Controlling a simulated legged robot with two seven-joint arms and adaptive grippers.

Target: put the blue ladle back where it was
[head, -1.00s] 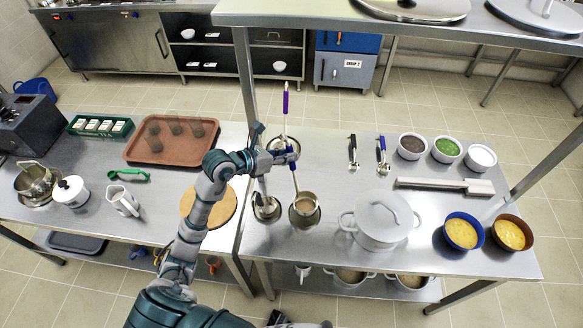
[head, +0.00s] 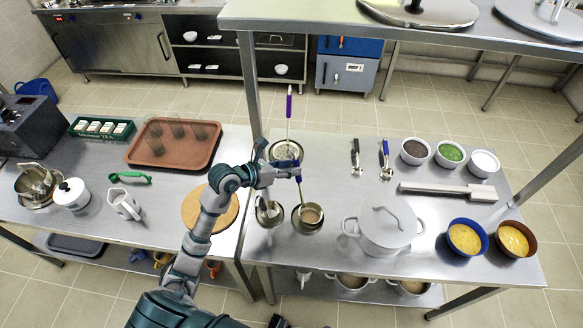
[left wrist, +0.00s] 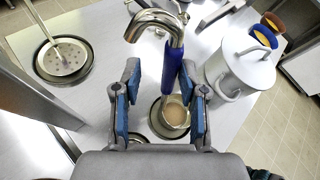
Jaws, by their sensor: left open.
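The blue ladle has a blue grip and a hooked metal end; its blue handle (left wrist: 172,65) rises close in the left wrist view. In the head view its handle (head: 298,178) slants down to a bowl in the right of the two front round holders (head: 306,230). The bowl (left wrist: 175,115) shows brownish inside the holder. My left gripper (head: 288,172) is at the handle. In the left wrist view its two blue-padded fingers (left wrist: 160,100) are apart, with the handle between them, nearer the right finger. My right gripper is not in view.
A purple-handled skimmer (head: 289,106) stands in the holder behind. Another round holder (head: 269,217) stands just left. A lidded white pot (head: 383,232) is close on the right. A table post (head: 250,90) rises behind my arm.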

